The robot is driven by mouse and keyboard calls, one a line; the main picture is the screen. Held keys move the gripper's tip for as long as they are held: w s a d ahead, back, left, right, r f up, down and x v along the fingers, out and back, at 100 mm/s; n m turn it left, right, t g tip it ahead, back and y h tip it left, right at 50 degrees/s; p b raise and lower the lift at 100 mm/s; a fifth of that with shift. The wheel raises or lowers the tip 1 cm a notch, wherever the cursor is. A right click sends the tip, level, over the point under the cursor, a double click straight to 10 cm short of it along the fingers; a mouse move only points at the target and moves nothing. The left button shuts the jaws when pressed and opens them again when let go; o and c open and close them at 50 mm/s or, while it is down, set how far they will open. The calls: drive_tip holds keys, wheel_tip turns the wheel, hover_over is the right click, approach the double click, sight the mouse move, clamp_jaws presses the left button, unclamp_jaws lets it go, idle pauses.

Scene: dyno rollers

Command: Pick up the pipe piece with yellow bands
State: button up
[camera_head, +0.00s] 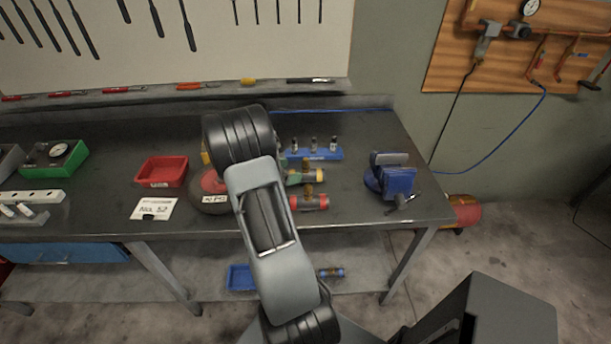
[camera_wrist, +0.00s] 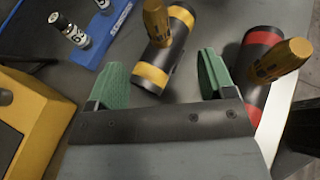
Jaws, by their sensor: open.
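The pipe piece with yellow bands (camera_wrist: 169,56) lies on the dark bench top in the wrist view. It is a dark tube with a yellow band near each end and a brass stub on its side. In the head view it shows partly, right of my arm (camera_head: 320,176). My gripper (camera_wrist: 161,60) is open, its green fingers either side of the near banded end in the picture. I cannot tell how far above the pipe they are. In the head view my arm hides most of the gripper; a bit of green shows beside the pipe.
A similar pipe with red bands (camera_wrist: 255,88) lies close to the right finger. A blue rack (camera_wrist: 97,45) with small labelled bottles stands behind left. A yellow box (camera_wrist: 33,120) is at left. A blue vise (camera_head: 398,182) and a red tray (camera_head: 162,171) are on the bench.

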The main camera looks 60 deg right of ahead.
sight(302, 169)
drive_tip(key=p+x, duration=0.1)
drive_tip(key=x, duration=0.3)
drive_tip(key=shift+s+d+r+p, duration=0.15)
drive_tip(key=shift+d+p, duration=0.05)
drive_tip(key=shift+p, duration=0.15)
drive_tip(key=shift+s+d+f, duration=0.2)
drive_tip(key=shift+d+f, duration=0.1)
drive_tip(key=shift+d, duration=0.2)
